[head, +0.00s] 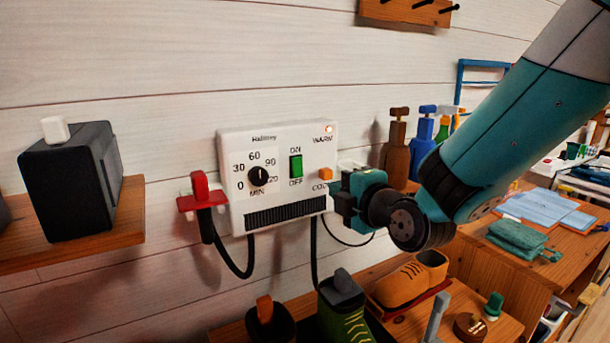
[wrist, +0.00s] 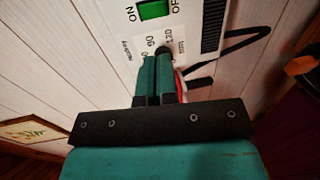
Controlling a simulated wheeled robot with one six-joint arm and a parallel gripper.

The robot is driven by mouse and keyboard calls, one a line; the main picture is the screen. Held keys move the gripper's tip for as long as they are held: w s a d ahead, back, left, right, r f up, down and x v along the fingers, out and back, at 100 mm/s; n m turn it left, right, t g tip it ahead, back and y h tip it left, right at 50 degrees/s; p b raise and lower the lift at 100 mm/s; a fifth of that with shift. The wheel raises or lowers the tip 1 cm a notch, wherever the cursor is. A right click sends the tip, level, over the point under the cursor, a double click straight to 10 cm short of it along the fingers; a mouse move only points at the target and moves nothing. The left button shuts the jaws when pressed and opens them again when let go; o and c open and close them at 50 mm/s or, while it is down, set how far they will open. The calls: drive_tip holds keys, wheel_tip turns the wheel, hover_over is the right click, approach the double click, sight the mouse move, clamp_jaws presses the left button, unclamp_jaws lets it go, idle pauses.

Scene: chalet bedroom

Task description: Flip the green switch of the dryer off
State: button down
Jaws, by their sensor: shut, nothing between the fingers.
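The dryer is a white box (head: 238,190) on the plank wall in the head view, with a dial, vent and lit lamp by WARM. Its green switch (head: 295,166) sits between ON above and OFF below; I cannot tell which end is pressed in. My gripper (head: 340,200) is at the box's lower right in the head view, below and right of the switch. In the wrist view my gripper (wrist: 157,62) has its fingers together and empty, overlapping the dial area. Contact cannot be told.
An orange button (head: 326,174) is close to my gripper. A red-handled tool (head: 203,192) hangs at the box's left side, with black cables below. Boots (head: 345,315) and shoes (head: 410,281) stand underneath. Bottles (head: 396,145) stand to the right. A black box (head: 70,183) sits on the left shelf.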

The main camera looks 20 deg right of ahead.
drive_tip(key=p+x, duration=0.5)
drive_tip(key=x, duration=0.8)
drive_tip(key=shift+w+r+p, duration=0.1)
drive_tip(key=shift+w+p, duration=0.1)
drive_tip(key=shift+p, duration=0.15)
drive_tip(key=shift+w+a, duration=0.1)
drive_tip(key=shift+w, duration=0.05)
drive_tip(key=shift+w+f+b, duration=0.1)
drive_tip(key=shift+f+b, duration=0.4)
drive_tip(key=shift+b, duration=0.65)
drive_tip(key=shift+r+t+b, duration=0.2)
drive_tip(key=shift+t+b, duration=0.1)
drive_tip(key=shift+b, duration=0.05)
drive_tip(key=shift+r, duration=0.15)
drive_tip(key=shift+s, duration=0.2)
drive_tip(key=b, duration=0.7)
approach(300, 175)
drive_tip(key=s+d+f, duration=0.1)
drive_tip(key=s+f, duration=0.1)
drive_tip(key=s, duration=0.4)
drive_tip(key=shift+f, duration=0.2)
